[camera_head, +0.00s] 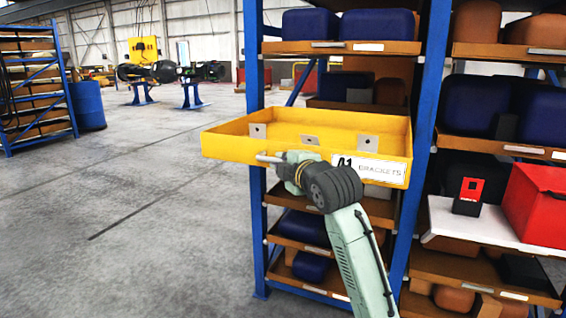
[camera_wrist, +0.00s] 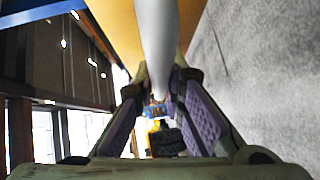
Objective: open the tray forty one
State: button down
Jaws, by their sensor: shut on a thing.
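The yellow tray (camera_head: 228,148) has a white label (camera_head: 384,170) reading 41 BRACKETS. It sticks out from the blue rack toward me, with its open top showing. Several small grey metal brackets (camera_head: 311,140) show inside. A pale bar handle (camera_head: 266,158) runs along its front; my gripper and arm hide much of it. My gripper (camera_head: 284,165) is at the tray's front, shut on the handle. In the wrist view the handle (camera_wrist: 158,40) passes between the purple finger pads of my gripper (camera_wrist: 158,95), and the yellow tray (camera_wrist: 115,25) shows beside it.
The blue rack post (camera_head: 424,110) stands right of the tray. Brown shelves with blue and brown castings (camera_head: 378,25) lie above and below. A red box (camera_head: 537,204) and a small red-black device (camera_head: 468,196) sit on a white shelf at right. Grey floor (camera_head: 110,215) at left is clear.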

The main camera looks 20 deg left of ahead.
jog(key=c, duration=1.7)
grip_release()
jog(key=shift+o, duration=0.2)
jog(key=v, duration=1.2)
jog(key=shift+a, duration=0.15)
